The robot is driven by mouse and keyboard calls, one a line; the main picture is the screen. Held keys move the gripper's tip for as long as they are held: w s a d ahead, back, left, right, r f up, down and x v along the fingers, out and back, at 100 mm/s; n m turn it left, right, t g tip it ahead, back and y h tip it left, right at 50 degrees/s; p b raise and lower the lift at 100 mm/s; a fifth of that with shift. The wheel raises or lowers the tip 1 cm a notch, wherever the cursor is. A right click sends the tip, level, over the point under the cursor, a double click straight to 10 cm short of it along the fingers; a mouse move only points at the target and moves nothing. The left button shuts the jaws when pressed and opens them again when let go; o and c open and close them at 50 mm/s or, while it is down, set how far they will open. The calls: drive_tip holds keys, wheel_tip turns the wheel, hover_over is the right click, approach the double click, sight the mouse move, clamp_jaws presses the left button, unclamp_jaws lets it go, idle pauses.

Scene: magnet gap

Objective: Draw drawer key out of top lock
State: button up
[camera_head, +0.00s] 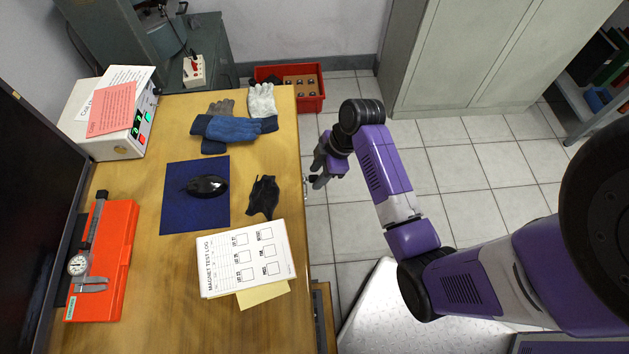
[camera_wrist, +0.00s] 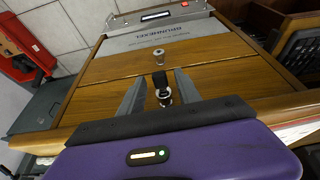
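In the wrist view, the drawer key (camera_wrist: 161,78) has a dark head and stands out from the wooden drawer front (camera_wrist: 110,95), with a small metal ring at its lower end. My gripper (camera_wrist: 159,76) is open, its two grey fingers on either side of the key, with a visible gap on each side. The top lock itself is mostly hidden behind the key. In the head view, my gripper (camera_head: 318,172) is beside the right edge of the desk, and the key cannot be made out clearly there.
A round metal knob or lock (camera_wrist: 158,56) sits on the adjoining drawer front. A grey labelled panel (camera_wrist: 160,32) lies beyond it. The desk (camera_head: 140,270) carries gloves (camera_head: 235,128), a mouse (camera_head: 207,186) and papers (camera_head: 245,260). A red crate (camera_head: 305,92) stands behind the desk.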

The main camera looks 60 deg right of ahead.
drive_tip(key=shift+f, duration=0.15)
clamp_jaws()
idle(0.4)
drive_tip(key=shift+s+d+p, duration=0.65)
drive_tip(key=shift+s+d, duration=0.4)
drive_tip(key=shift+s, duration=0.3)
idle(0.4)
drive_tip(key=shift+s+d+r+p, duration=0.6)
drive_tip(key=shift+s+r+p, duration=0.2)
drive_tip(key=shift+p, duration=0.1)
drive_tip(key=shift+s+d+r+p, duration=0.6)
drive_tip(key=shift+s+r+p, duration=0.15)
drive_tip(key=shift+p, duration=0.15)
